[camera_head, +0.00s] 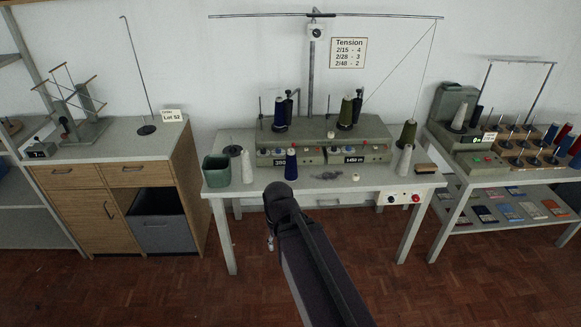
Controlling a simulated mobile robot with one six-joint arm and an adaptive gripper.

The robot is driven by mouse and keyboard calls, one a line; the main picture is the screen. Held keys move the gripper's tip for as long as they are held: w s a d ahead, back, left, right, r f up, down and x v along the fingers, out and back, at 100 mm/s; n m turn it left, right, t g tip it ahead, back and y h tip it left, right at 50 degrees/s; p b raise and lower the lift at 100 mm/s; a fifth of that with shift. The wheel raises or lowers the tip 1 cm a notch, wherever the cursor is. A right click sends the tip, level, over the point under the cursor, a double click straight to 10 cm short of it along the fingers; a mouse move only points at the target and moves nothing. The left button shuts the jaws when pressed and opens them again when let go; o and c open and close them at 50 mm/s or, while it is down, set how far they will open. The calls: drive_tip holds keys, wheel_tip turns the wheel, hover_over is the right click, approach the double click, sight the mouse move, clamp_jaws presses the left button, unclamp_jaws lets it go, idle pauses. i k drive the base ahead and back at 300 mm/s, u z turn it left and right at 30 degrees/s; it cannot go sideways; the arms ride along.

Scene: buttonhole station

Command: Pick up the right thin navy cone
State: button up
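Several navy cones are in view, and I cannot tell for sure which is the right thin one. A slim navy cone (291,164) stands upright on the front of the middle table, just beyond the end of my arm.
A grey thread tangle (326,176) lies in front of the machine. A wooden cabinet (117,190) stands left. Floor in front is clear.

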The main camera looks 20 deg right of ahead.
sight(290, 176)
drive_tip(key=z, duration=0.05)
drive_tip(key=i, duration=1)
drive_tip(key=u, duration=0.05)
